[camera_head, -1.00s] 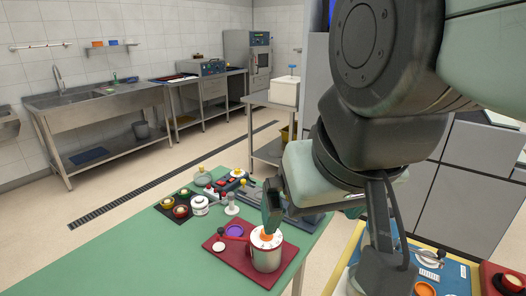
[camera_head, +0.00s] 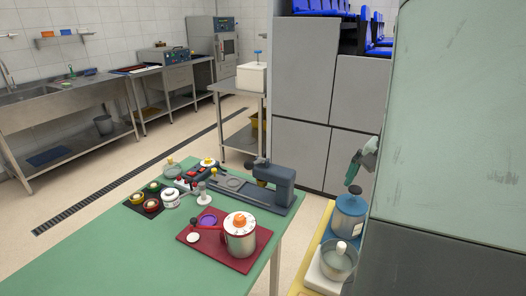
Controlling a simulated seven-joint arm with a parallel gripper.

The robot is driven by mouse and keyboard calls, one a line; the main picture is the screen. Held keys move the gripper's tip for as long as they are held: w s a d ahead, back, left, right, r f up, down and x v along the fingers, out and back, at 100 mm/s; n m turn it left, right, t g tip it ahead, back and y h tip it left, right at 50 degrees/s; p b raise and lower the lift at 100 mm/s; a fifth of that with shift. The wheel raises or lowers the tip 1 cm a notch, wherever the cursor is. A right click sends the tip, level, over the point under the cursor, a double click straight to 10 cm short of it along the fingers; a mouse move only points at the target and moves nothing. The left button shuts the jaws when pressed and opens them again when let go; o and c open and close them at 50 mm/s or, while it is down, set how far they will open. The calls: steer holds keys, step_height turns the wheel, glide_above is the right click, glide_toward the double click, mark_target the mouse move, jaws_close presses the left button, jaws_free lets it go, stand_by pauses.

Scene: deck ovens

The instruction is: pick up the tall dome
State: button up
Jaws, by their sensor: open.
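A clear, rounded cover with a pale knob (camera_head: 172,168) stands at the back left of the green table. A second see-through rounded piece with a white knob (camera_head: 338,257) sits on a white block on the yellow-edged surface at the lower right. I cannot tell which is the tall dome. My gripper (camera_head: 355,171) is at the right, partly hidden by my arm, with a dark green finger pointing down. It appears open and empty, near the black knob of a blue-lidded pot (camera_head: 350,210). It is far from the cover on the green table.
A steel pot with an orange knob (camera_head: 240,240) stands on a red board (camera_head: 192,241) on the green table (camera_head: 120,262). A grey press-like device (camera_head: 277,184), small jars and a black tray (camera_head: 137,200) are behind it. The table's left front is clear. My arm blocks the right side.

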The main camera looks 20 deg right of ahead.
steer(key=s+d+f+m, duration=0.2)
steer(key=s+d+f, duration=0.2)
steer(key=d+f, duration=0.1)
steer(key=s+d+f+m+g, duration=0.1)
steer(key=s+d+f+m, duration=0.1)
steer(key=s+d+f, duration=0.3)
steer(key=s+d+f+m+g, duration=0.1)
steer(key=s+d+f+m, duration=0.2)
steer(key=s+d+f, duration=0.2)
steer(key=shift+d+f, duration=0.35)
steer(key=shift+f, duration=0.4)
steer(key=shift+d+f, duration=0.4)
steer(key=shift+f, duration=0.35)
steer(key=shift+d+f, duration=0.35)
steer(key=shift+f, duration=0.4)
steer(key=shift+s+a+f, duration=0.1)
steer(key=shift+f, duration=1.45)
steer(key=shift+s+a+f, duration=0.1)
steer(key=shift+f, duration=1.45)
steer(key=shift+c, duration=0.2)
